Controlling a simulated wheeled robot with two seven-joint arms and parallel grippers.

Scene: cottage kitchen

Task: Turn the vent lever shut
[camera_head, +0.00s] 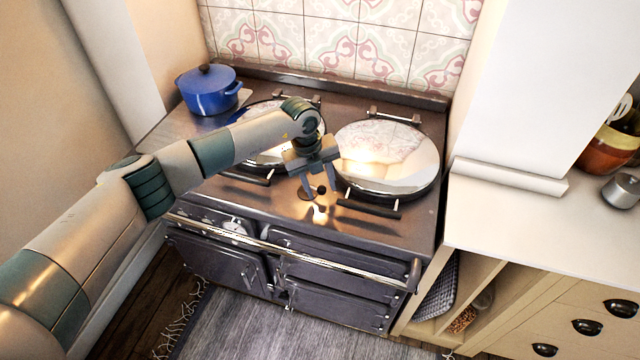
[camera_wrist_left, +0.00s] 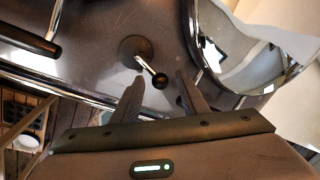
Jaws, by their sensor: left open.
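The vent lever (camera_wrist_left: 148,68) is a short metal rod with a dark ball knob on a round dark base. In the left wrist view its knob lies just beyond the gap between my fingers, apart from both. In the head view the lever (camera_head: 321,190) shows on the stove top between the two hot-plate lids, partly behind my fingers. My left gripper (camera_head: 315,192) is open and points down over it, and its two fingers also show in the left wrist view (camera_wrist_left: 158,92). My right gripper is in neither view.
The dark range cooker (camera_head: 380,229) has two shiny domed lids, and the right lid (camera_head: 388,155) is close beside my gripper. A blue pot (camera_head: 207,92) stands at the back left. A metal rail (camera_head: 300,253) runs along the front. A cream counter (camera_head: 520,220) adjoins on the right.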

